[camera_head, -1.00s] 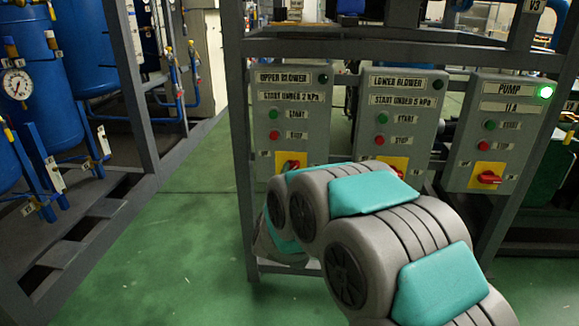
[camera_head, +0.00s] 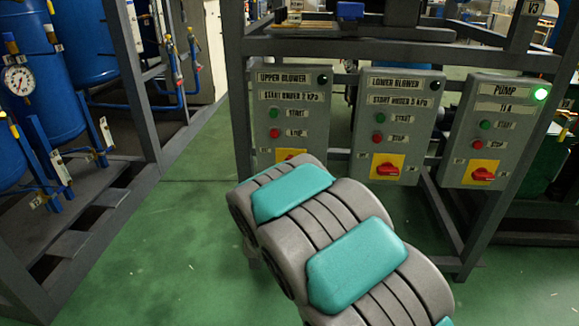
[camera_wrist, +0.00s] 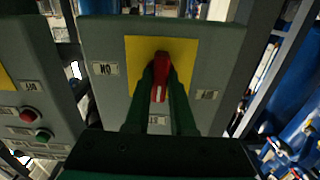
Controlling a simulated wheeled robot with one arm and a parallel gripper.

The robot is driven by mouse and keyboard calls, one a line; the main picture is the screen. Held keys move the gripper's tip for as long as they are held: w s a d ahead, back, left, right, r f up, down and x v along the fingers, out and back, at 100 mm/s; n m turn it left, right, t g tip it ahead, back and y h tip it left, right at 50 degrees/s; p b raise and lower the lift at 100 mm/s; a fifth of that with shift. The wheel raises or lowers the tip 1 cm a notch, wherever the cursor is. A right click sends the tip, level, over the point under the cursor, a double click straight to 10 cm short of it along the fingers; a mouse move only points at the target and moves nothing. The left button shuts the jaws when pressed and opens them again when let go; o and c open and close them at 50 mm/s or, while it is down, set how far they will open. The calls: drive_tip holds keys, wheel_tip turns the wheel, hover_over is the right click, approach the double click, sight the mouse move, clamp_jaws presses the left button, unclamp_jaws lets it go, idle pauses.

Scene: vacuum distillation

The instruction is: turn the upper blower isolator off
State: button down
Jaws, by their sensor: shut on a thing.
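The upper blower box (camera_head: 308,110) is the leftmost of the three grey boxes. Its yellow isolator plate (camera_head: 289,154) shows only as a strip above my arm, which hides the handle there. In the wrist view, which is upside down, the red isolator handle (camera_wrist: 160,80) stands on its yellow plate (camera_wrist: 200,52), close to upright in the picture. My gripper (camera_wrist: 161,72) has its two dark green fingers closed on both sides of the handle. The gripper itself is hidden behind my arm in the head view.
The lower blower box (camera_head: 394,120) and the pump box (camera_head: 492,130), with its green lamp lit, stand to the right on the same grey frame (camera_head: 241,110). Blue tanks (camera_head: 40,85) on a rack are at left. Green floor (camera_head: 150,245) is clear between them.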

drive_tip(key=shift+f+n, duration=0.1)
drive_tip(key=shift+n, duration=0.2)
idle(0.4)
drive_tip(key=c, duration=0.8)
unclamp_jaws()
drive_tip(key=shift+o, duration=0.2)
drive_tip(key=s, duration=0.7)
drive_tip(key=shift+s+a, duration=0.15)
drive_tip(key=shift+s, duration=0.25)
